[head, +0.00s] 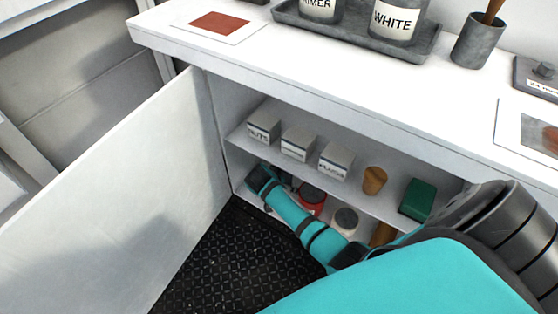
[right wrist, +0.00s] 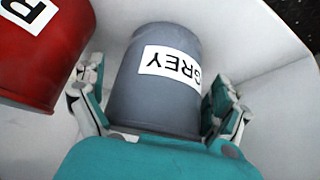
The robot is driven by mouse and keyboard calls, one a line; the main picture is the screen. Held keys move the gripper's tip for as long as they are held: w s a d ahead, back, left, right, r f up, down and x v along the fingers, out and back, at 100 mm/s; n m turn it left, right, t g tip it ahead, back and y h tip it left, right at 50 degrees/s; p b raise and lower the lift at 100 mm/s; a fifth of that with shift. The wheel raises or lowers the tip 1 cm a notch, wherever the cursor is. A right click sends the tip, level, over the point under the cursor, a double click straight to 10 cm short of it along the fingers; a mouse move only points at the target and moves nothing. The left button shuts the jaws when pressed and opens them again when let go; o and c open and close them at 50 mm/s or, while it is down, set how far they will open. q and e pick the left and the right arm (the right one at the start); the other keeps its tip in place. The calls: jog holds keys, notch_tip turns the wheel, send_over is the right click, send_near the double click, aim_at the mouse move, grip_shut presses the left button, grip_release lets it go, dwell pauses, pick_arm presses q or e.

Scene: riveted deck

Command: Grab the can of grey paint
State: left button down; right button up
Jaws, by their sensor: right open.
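The can of grey paint (right wrist: 150,108) is a grey cylinder with a white label reading GREY, upside down in the right wrist view. My right gripper (right wrist: 158,78) is open, with one finger on each side of the can. The fingers are close to its sides; I cannot tell whether they touch. My left gripper is not in view.
A red can (right wrist: 38,50) stands close beside the left finger. The shelf above (head: 350,193) holds boxes, a brown cup (head: 374,181) and a green box (head: 417,199). Another can (head: 345,219) is below. The open cabinet door (head: 120,195) stands to the left.

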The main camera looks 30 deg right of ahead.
jog(key=c, duration=1.5)
jog(key=shift+r, duration=0.1)
